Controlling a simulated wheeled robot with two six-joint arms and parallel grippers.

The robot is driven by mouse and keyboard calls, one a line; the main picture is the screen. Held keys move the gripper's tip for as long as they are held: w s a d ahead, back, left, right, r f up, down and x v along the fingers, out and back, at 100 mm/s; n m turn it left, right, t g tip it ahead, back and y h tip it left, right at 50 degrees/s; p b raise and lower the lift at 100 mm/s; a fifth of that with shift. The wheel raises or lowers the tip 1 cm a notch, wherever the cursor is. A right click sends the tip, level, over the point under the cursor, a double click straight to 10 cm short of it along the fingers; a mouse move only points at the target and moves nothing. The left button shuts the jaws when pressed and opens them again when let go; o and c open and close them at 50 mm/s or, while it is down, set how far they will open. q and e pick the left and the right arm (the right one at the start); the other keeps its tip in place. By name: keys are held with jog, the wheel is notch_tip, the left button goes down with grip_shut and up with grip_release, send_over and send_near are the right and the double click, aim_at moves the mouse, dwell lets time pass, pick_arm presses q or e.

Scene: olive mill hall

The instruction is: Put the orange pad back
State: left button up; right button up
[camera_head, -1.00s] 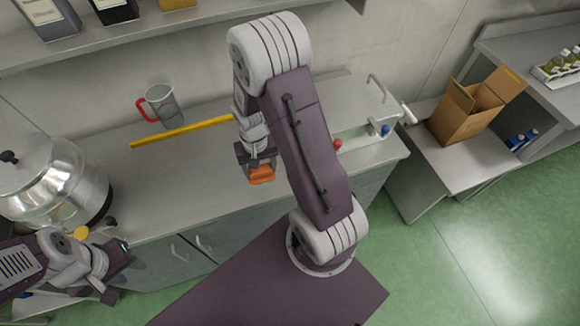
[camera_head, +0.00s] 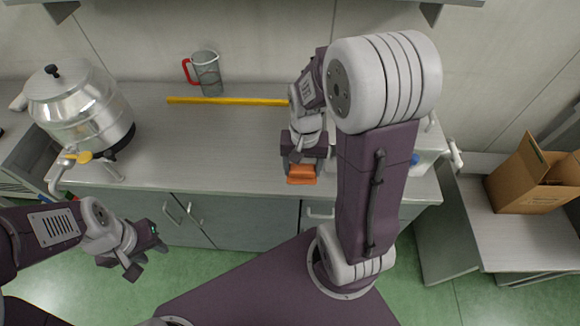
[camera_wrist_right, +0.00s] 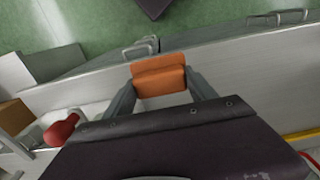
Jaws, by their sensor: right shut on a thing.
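The orange pad (camera_head: 302,174) is a small block held between the fingers of my right gripper (camera_head: 303,168), near the front edge of the metal counter (camera_head: 225,150). In the right wrist view the orange pad (camera_wrist_right: 158,77) sits between the two grey fingers of my right gripper (camera_wrist_right: 160,92), with the counter's front edge and green floor beyond. My left gripper (camera_head: 142,266) is in front of the counter, at lower left, holding nothing visible; its finger gap is hard to judge.
A steel pot (camera_head: 80,110) stands at the counter's left. A clear jug (camera_head: 207,72) with a red handle and a yellow strip (camera_head: 225,100) lie toward the back. A cardboard box (camera_head: 535,178) stands on the right-hand table. The counter's middle is clear.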

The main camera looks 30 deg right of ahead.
jog(key=w+f, duration=0.2)
jog(key=w, duration=0.1)
jog(key=w+f, duration=0.2)
jog(key=w, duration=0.1)
jog(key=w+d+f, duration=0.1)
jog(key=w+f, duration=0.1)
jog(key=w, duration=0.1)
jog(key=shift+w+p, duration=0.4)
jog(key=shift+s+d+f, duration=0.1)
jog(key=shift+s+f, duration=0.05)
notch_tip(320, 180, down, 3)
jog(key=shift+s+r, duration=0.1)
jog(key=shift+w+f, duration=0.25)
jog(key=shift+f, duration=0.25)
jog(key=shift+s+f, duration=0.1)
jog(key=shift+s, duration=0.05)
jog(key=o, duration=1.3)
notch_tip(320, 180, up, 12)
jog(key=s+a+n, duration=0.2)
jog(key=s, duration=0.2)
jog(key=s+a+f+n, duration=0.1)
jog(key=s+a+n, duration=0.1)
jog(key=s+a, duration=0.1)
jog(key=s+a+n+t, duration=0.1)
jog(key=s+a+n, duration=0.1)
jog(key=s, duration=0.3)
jog(key=shift+s+a+f, duration=0.25)
jog(key=shift+s+f, duration=0.05)
jog(key=shift+f, duration=0.05)
